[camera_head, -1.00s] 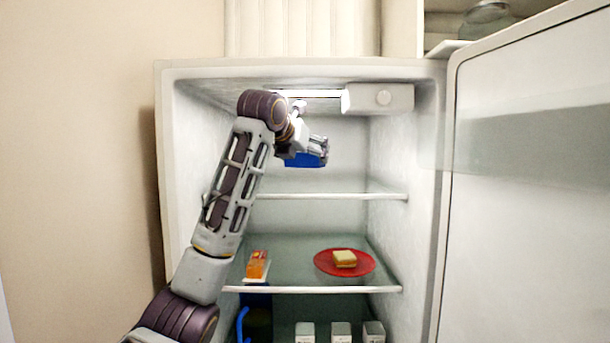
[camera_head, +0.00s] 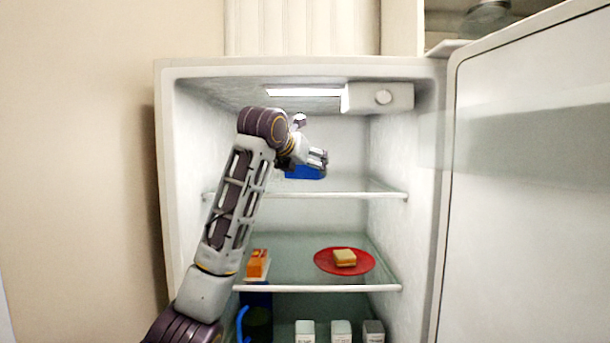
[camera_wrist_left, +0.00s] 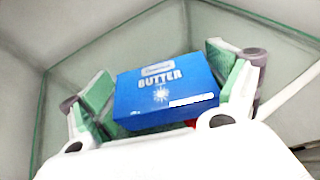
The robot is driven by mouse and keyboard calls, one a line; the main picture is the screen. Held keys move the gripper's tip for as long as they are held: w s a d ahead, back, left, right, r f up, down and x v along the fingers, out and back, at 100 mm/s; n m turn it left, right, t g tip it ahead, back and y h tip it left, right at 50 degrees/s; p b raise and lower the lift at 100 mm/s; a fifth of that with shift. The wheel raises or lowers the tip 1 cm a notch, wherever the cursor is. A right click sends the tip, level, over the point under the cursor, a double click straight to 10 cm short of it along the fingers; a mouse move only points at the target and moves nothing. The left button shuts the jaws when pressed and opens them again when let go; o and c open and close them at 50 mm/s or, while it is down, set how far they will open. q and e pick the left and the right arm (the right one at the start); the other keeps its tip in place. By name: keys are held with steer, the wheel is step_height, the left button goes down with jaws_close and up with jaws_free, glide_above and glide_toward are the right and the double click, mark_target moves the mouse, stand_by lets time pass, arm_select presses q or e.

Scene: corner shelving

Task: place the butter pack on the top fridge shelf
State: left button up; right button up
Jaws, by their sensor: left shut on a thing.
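The blue butter pack (camera_head: 304,172) is in my left gripper (camera_head: 318,160), inside the fridge above the top shelf (camera_head: 345,195). In the left wrist view the butter pack (camera_wrist_left: 165,93), with its white lettering, sits between the green-padded fingers of my left gripper (camera_wrist_left: 168,92). The gripper is shut on it. The glass shelf (camera_wrist_left: 75,85) shows behind and around the pack. I cannot tell whether the pack touches the shelf. My right gripper is not in view.
The lower shelf holds a red plate (camera_head: 325,264) with a yellow-topped food piece (camera_head: 344,257) and an orange pack (camera_head: 257,263). Several white-capped cartons (camera_head: 341,331) stand below. The light housing (camera_head: 378,98) hangs from the ceiling. The open door (camera_head: 530,200) is at right. The top shelf's right side is clear.

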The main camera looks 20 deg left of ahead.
arm_select(q)
steer(key=shift+f, duration=0.75)
steer(key=shift+w+f, duration=0.15)
steer(key=shift+f, duration=0.35)
steer(key=shift+f, duration=0.2)
steer(key=o, duration=0.9)
steer(key=shift+o, duration=0.2)
steer(key=shift+r, duration=0.15)
